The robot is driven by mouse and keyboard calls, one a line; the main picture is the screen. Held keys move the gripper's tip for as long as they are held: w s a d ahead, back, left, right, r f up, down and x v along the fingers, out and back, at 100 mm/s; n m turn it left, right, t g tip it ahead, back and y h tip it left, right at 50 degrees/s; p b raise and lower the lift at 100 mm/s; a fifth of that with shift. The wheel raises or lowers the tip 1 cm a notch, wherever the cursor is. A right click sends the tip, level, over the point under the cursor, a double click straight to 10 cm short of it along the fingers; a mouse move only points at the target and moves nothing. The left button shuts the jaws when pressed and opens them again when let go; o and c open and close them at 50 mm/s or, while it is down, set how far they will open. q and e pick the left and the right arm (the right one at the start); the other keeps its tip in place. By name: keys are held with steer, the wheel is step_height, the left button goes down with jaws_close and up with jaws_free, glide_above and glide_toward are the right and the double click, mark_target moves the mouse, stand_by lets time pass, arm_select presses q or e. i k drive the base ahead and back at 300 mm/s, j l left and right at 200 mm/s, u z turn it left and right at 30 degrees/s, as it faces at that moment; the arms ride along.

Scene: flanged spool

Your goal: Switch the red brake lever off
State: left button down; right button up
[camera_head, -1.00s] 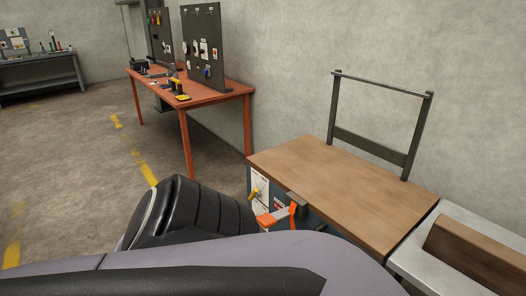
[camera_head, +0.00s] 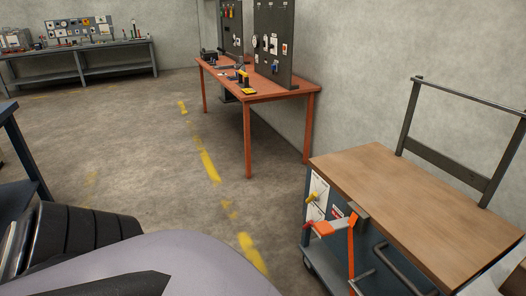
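A wheeled cart with a wooden top (camera_head: 400,195) stands at the lower right. On its left end is an orange-red lever (camera_head: 322,228), which looks like the brake lever; it sticks out sideways beside an upright orange bar (camera_head: 351,262). A yellow knob (camera_head: 312,197) sits on a white label panel just above it. I cannot tell the lever's on or off position from this view. A dark ribbed and pale grey arm of mine fills the lower left, apart from the lever in the picture. Neither gripper shows.
An orange table (camera_head: 262,92) with a dark tool panel (camera_head: 274,45) stands against the wall behind the cart. A grey workbench (camera_head: 85,57) is far left. A dark blue table edge (camera_head: 24,150) is at left. The floor between, with yellow markings (camera_head: 208,166), is clear.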

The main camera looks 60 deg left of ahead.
mark_target(310, 224)
steer(key=j+u, duration=0.1)
steer(key=u, duration=1.3)
steer(key=i+j, duration=0.65)
steer(key=z, duration=1.6)
